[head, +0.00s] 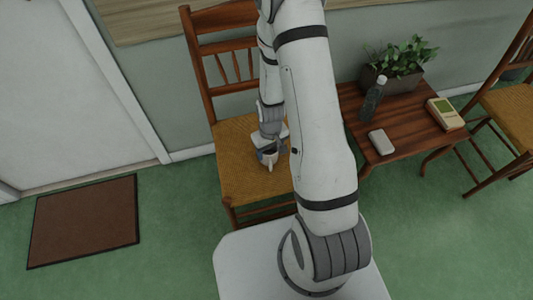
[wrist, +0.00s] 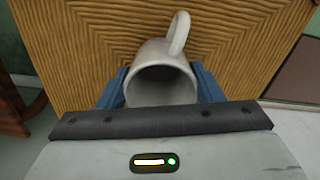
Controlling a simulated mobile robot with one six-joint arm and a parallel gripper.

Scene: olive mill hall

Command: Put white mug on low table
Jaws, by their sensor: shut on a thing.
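The white mug (wrist: 163,68) is between the two blue fingers of my gripper (wrist: 162,90) in the wrist view, with its handle pointing up in the picture. My gripper is shut on the mug, over the woven seat of a wooden chair (head: 240,160). In the head view the mug (head: 268,160) shows small below my gripper (head: 271,151), partly hidden. I cannot tell whether the mug touches the seat.
On the low table are a planter (head: 394,78) with a green plant, a dark bottle (head: 372,100), a pale box-like thing (head: 381,142) and a cream-and-green device (head: 445,114). Another chair (head: 508,112) stands at right. A brown mat (head: 83,220) lies at left. The table's front middle has bare wood.

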